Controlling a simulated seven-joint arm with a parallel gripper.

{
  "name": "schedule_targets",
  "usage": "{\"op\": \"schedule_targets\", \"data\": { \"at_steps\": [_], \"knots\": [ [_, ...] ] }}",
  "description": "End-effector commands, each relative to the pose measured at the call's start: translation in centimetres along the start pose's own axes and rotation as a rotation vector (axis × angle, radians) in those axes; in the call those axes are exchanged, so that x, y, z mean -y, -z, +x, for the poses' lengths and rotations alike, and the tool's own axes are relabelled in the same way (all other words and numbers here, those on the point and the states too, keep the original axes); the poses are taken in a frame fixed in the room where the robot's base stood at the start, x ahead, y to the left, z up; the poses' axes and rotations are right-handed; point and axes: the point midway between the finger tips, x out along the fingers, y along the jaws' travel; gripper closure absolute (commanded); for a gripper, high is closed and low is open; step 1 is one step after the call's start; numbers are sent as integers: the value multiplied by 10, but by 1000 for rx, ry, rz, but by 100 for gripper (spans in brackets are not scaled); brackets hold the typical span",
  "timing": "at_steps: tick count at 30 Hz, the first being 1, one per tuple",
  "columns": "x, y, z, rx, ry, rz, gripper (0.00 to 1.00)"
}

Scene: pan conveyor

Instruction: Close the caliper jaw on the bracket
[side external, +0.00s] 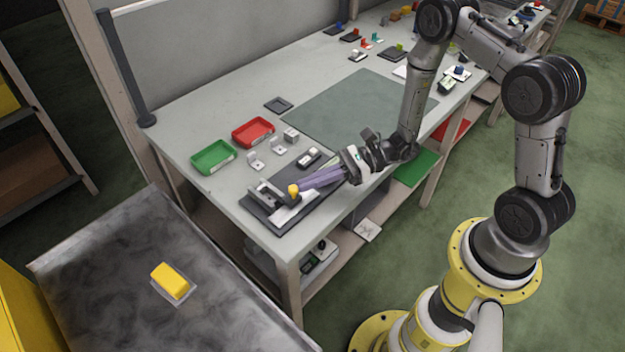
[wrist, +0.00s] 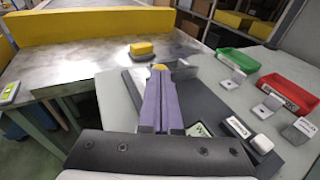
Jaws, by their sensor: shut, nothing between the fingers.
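The caliper fixture has a dark base plate (side external: 322,203) near the bench's front left corner, with a pale metal bar (side external: 292,217) on it. A yellow knob (side external: 293,189) stands on the fixture and also shows in the wrist view (wrist: 159,67). Grey upright metal (side external: 264,193) stands left of the knob; I cannot tell which part is jaw and which is bracket. My gripper (side external: 301,184) has long purple fingers, shut and empty. Their tips are right at the knob, seemingly touching or nearly so. In the wrist view the fingers (wrist: 160,85) hide part of the fixture.
A green tray (side external: 213,157) and a red tray (side external: 253,132) stand behind the fixture. Loose L-shaped grey brackets (side external: 255,160) lie near them, beside a small block with a white label (side external: 309,157). A yellow block (side external: 170,281) sits on the separate metal table. The grey-green mat (side external: 350,105) is clear.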

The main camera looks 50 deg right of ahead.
Motion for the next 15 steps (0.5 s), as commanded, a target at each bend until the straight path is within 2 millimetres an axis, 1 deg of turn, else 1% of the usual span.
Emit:
{"op": "schedule_targets", "data": {
  "at_steps": [3, 7, 12, 15],
  "knots": [
    [-1, 0, 8, 0, -1, -1, 100],
    [0, -1, 8, 0, -1, -1, 100],
    [2, -1, 7, 0, 2, -1, 100],
    [2, -1, 1, 0, 4, -2, 100]
  ]
}}
